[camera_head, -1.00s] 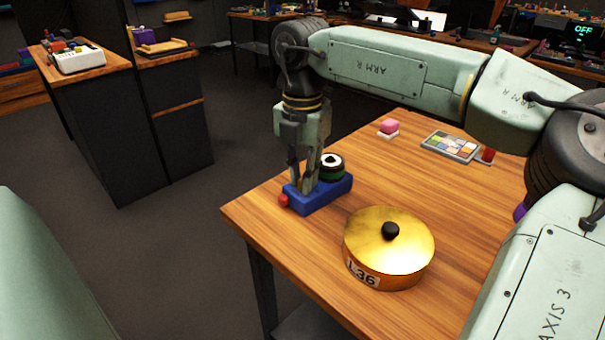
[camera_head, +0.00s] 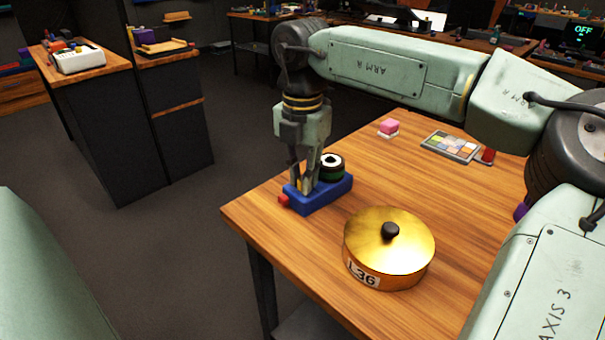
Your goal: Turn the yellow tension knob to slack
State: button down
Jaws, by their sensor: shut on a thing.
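A blue panel box (camera_head: 325,198) sits near the left edge of the wooden table. A round dark trackball unit (camera_head: 332,166) with a white ring and green band is on its far right part. A small red piece (camera_head: 283,199) is on its left end. My gripper (camera_head: 304,189) points down over the left part of the panel, its fingers close together on a small yellow knob that shows only as a sliver between them. The fingers hide most of the knob, so its setting cannot be read.
A gold lidded pot (camera_head: 405,240) labelled L36 stands just right of the panel. A pink and white block (camera_head: 388,128), a colour-tile tray (camera_head: 451,146) and a red cylinder (camera_head: 488,155) are farther back. The table (camera_head: 290,258) is bare in front of the panel.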

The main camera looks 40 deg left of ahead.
jog(key=c, duration=1.5)
grip_release()
notch_tip(320, 180, up, 12)
jog(key=shift+s, duration=0.1)
